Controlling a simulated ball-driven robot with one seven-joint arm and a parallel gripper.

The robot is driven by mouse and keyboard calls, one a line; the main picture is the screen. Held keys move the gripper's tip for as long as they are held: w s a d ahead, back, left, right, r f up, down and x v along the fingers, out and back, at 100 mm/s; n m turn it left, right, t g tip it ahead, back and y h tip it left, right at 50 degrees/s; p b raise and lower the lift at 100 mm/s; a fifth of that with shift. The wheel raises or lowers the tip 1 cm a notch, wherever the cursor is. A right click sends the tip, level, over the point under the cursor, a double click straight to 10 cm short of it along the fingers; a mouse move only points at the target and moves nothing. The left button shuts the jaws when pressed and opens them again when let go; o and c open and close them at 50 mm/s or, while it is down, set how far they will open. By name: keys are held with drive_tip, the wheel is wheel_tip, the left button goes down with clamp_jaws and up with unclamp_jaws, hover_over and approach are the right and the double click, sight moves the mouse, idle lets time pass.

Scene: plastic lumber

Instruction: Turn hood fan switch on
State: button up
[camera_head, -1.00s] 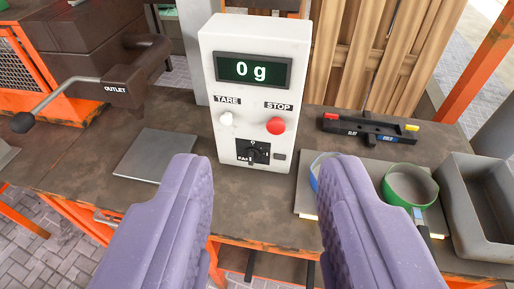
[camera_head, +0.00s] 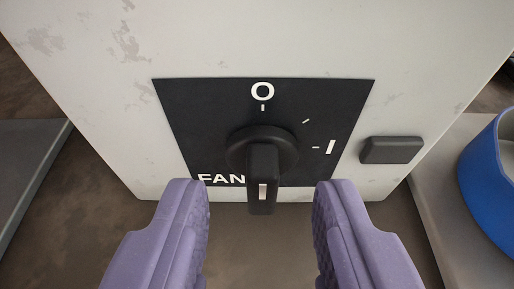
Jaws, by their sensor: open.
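The fan switch (camera_head: 262,165) is a black rotary knob on a black plate (camera_head: 210,110) marked "FAN", low on the front of a white box (camera_head: 90,60). An "O" mark is at the top of the plate and an "I" mark is on the right. The knob's handle sticks out toward me with a white line on its end; from this steep angle I cannot tell for sure which mark it is set to. My gripper (camera_head: 261,195) is open, with one purple finger on each side of the handle and clear gaps between. It touches nothing that I can see.
A small black block (camera_head: 391,150) is on the box face right of the plate. A blue round container (camera_head: 490,160) stands at the right edge. A grey metal plate (camera_head: 25,165) lies on the brown worktop (camera_head: 90,185) at left.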

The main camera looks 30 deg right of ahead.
sight(283, 166)
drive_tip(key=shift+x, duration=1.15)
clamp_jaws()
drive_tip(key=shift+s+d, duration=0.1)
drive_tip(key=m, duration=0.1)
drive_tip(key=m+t+y+p, duration=0.1)
drive_tip(key=d+m+p, duration=0.1)
drive_tip(key=shift+s+r+y, duration=0.1)
drive_tip(key=shift+s+y, duration=0.15)
drive_tip(key=shift+y, duration=0.05)
drive_tip(key=m+p, duration=0.1)
drive_tip(key=m+t+y+p, duration=0.1)
drive_tip(key=m+p, duration=0.1)
drive_tip(key=shift+s+d+f+t+y+p, duration=0.2)
drive_tip(key=shift+d+f+t+y+p, duration=0.1)
drive_tip(key=shift+t+p, duration=0.1)
drive_tip(key=m+t, duration=0.1)
drive_tip(key=m, duration=0.1)
drive_tip(key=f+m+p, duration=0.1)
drive_tip(key=shift+s+d+m+t+y, duration=0.1)
drive_tip(key=shift+d+m+t+y, duration=0.05)
drive_tip(key=shift+m+t+y, duration=0.2)
drive_tip(key=shift+f+m+t+b, duration=0.25)
drive_tip(key=shift+m+t+b, duration=0.2)
drive_tip(key=shift+m, duration=0.55)
drive_tip(key=shift+f+m+t+b, duration=0.3)
drive_tip(key=shift+m+t, duration=0.2)
drive_tip(key=shift+m, duration=0.45)
